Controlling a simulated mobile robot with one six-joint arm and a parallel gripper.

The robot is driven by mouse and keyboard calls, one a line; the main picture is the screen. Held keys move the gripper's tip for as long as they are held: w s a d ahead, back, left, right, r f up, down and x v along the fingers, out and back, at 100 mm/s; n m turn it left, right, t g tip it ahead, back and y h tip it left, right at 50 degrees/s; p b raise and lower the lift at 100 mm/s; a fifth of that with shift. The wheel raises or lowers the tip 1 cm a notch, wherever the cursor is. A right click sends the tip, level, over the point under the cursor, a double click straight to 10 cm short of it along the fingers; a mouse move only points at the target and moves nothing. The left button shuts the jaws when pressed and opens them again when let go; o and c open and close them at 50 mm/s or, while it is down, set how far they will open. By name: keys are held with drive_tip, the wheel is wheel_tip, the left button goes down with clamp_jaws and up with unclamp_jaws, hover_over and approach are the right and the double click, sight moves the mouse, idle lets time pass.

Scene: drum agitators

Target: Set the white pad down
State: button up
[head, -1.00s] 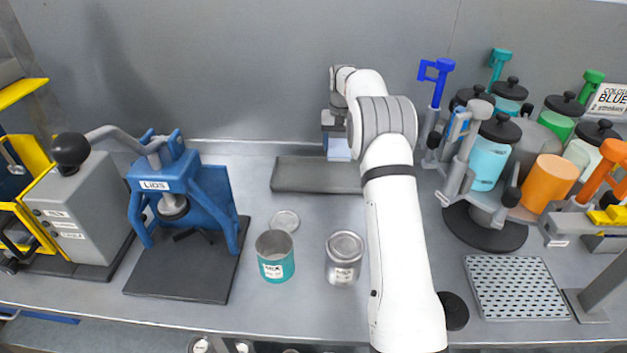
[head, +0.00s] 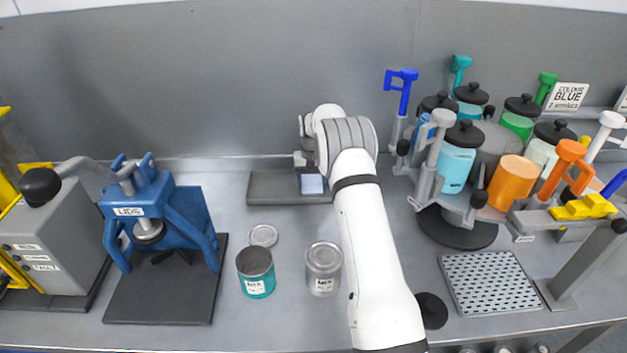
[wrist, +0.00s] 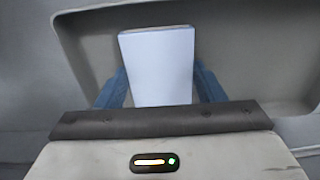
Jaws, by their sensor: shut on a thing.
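The white pad (wrist: 158,65) is between the two blue fingers of my gripper (wrist: 160,88) in the wrist view, and the fingers are shut on it. In the head view the pad (head: 312,184) shows pale blue-white below my wrist, at the right part of a grey shallow tray (head: 270,188) by the back wall. The tray also lies under the pad in the wrist view (wrist: 80,40). I cannot tell whether the pad touches the tray floor. My arm hides the tray's right end in the head view.
An open teal-labelled can (head: 256,275), a closed can (head: 323,270) and a loose lid (head: 263,236) stand in front of the tray. A blue lid press (head: 165,215) is at left. A carousel of coloured jars (head: 457,225) and a perforated drip tray (head: 490,282) are at right.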

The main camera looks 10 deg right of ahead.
drive_tip(key=shift+f, duration=0.15)
drive_tip(key=o, duration=1)
drive_tip(key=shift+o, duration=0.2)
